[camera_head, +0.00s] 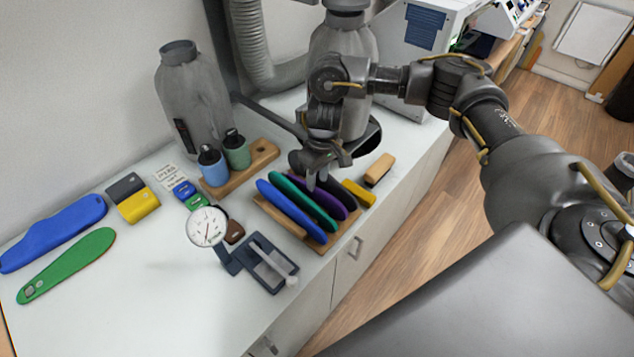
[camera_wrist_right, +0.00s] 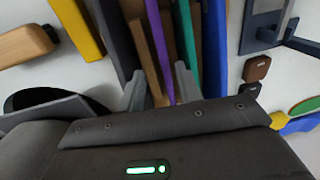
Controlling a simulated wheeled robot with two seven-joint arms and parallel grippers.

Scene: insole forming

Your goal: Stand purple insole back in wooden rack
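The purple insole (camera_head: 322,197) stands on edge in the wooden rack (camera_head: 342,238), between a green insole (camera_head: 303,201) and a dark grey insole (camera_head: 338,189). A blue insole (camera_head: 290,211) stands at the rack's left side. My right gripper (camera_head: 317,176) is over the far end of the rack, right at the insoles. In the right wrist view, its two fingers (camera_wrist_right: 160,85) are apart, with the purple insole (camera_wrist_right: 159,36) running between them; I see a gap beside it. The insole's near end is hidden by the gripper body. My left gripper is out of view.
A yellow block (camera_head: 358,193) and a wooden-handled brush (camera_head: 379,169) lie right of the rack. A dial gauge (camera_head: 207,227) stands to its left. Bottles (camera_head: 236,150) on a wooden base stand behind.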

